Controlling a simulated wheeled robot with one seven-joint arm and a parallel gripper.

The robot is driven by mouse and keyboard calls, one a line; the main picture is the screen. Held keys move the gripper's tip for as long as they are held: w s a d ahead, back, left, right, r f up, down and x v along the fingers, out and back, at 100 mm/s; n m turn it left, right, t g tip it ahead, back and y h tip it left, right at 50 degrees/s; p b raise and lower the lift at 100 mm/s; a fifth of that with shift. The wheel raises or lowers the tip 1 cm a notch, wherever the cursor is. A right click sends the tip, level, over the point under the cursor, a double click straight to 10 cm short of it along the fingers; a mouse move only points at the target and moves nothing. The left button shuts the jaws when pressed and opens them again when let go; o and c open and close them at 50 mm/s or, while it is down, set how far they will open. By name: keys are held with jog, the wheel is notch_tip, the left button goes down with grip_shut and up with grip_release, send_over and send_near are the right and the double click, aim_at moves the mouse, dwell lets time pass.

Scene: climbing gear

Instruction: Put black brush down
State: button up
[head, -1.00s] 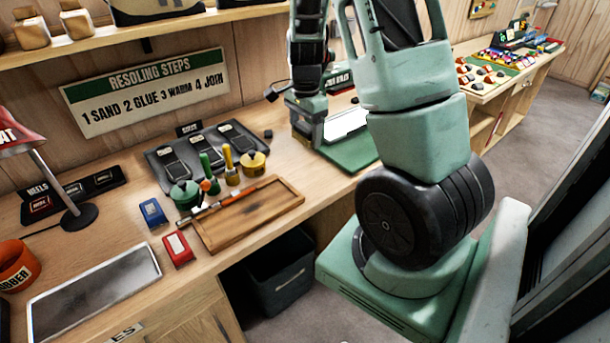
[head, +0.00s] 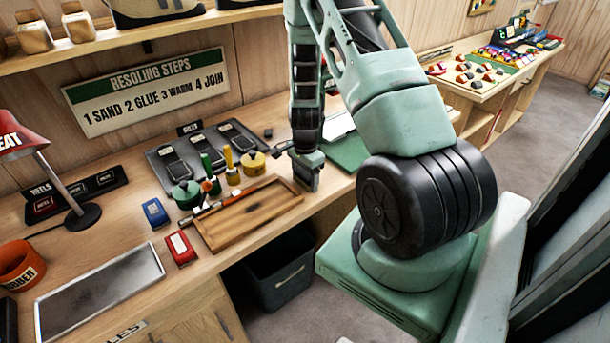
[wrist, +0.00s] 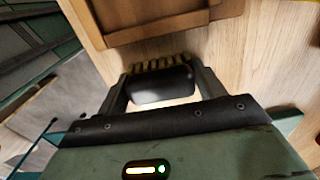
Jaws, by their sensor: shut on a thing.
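My gripper (head: 309,178) is low over the bench at the right end of the wooden tray (head: 255,215). In the wrist view my gripper (wrist: 160,78) is shut on the black brush (wrist: 160,86), a dark rounded body held between the two fingers. Its pale yellowish bristles show along the edge away from the palm. Light wood of the bench lies under and beyond it, and the tray edge (wrist: 165,35) is just ahead. In the head view the brush is hard to tell from the fingers. I cannot tell whether it touches the bench.
A brush with an orange-red handle lies in the tray along its back left side. Green (head: 186,194) and yellow (head: 253,162) pots stand behind it. A green mat (head: 348,152) lies to the right of my gripper. The bench's front edge is close, with a dark bin (head: 280,270) below.

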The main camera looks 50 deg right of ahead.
aim_at(305, 173)
jog(key=shift+f, duration=0.1)
jog(key=o, duration=1)
notch_tip(305, 173, up, 12)
jog(key=b, duration=0.2)
jog(key=w+a+r+n+y, duration=0.1)
jog(key=a+r+n, duration=0.15)
jog(key=a, duration=0.45)
jog(key=w+a+r+n, duration=0.2)
jog(key=a+n, duration=0.2)
jog(key=a, duration=0.3)
jog(key=s+a+r+n, duration=0.2)
jog(key=a+n, duration=0.2)
jog(key=a, duration=0.3)
jog(key=s+a+r+n, duration=0.2)
jog(key=s+a+n, duration=0.15)
jog(key=a, duration=0.45)
jog(key=shift+s+a+r+n+b, duration=0.15)
jog(key=shift+s+a+r+n, duration=0.3)
jog(key=shift+s+a+n, duration=1.75)
jog(key=shift+s+a+r+n+b, duration=0.2)
jog(key=shift+s+a+r+n, duration=0.2)
jog(key=shift+s+a+n, duration=1.8)
jog(key=shift+s+a+r+n+b, duration=0.15)
jog(key=shift+s+a+r+n, duration=0.3)
jog(key=shift+s+a+n, duration=1.75)
